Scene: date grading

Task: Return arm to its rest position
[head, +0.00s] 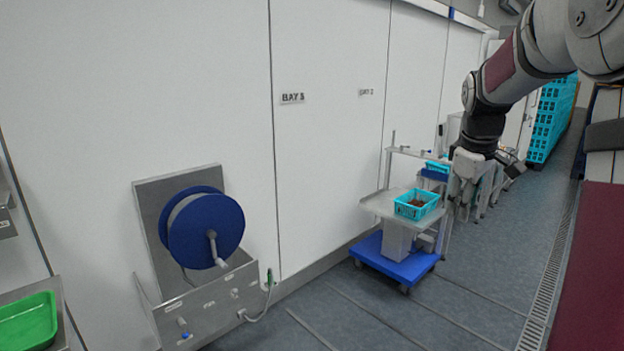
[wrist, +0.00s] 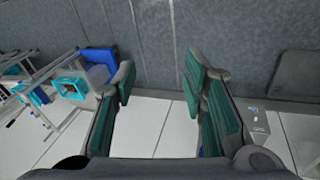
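My arm reaches in from the top right of the head view, bent at the elbow, with my gripper (head: 466,200) hanging down in front of the background carts. In the wrist view my gripper (wrist: 158,80) shows two green-padded fingers set wide apart. Nothing is between them; only floor and white wall panels show through the gap. My gripper is clear of every object in sight.
A cart with a blue base (head: 395,262) carries a turquoise crate (head: 416,203) of brown contents. A blue hose reel (head: 203,228) hangs at the left wall, near a green tray (head: 27,322). Turquoise crates (head: 548,120) stack at the back right. The grey floor (head: 480,290) is open.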

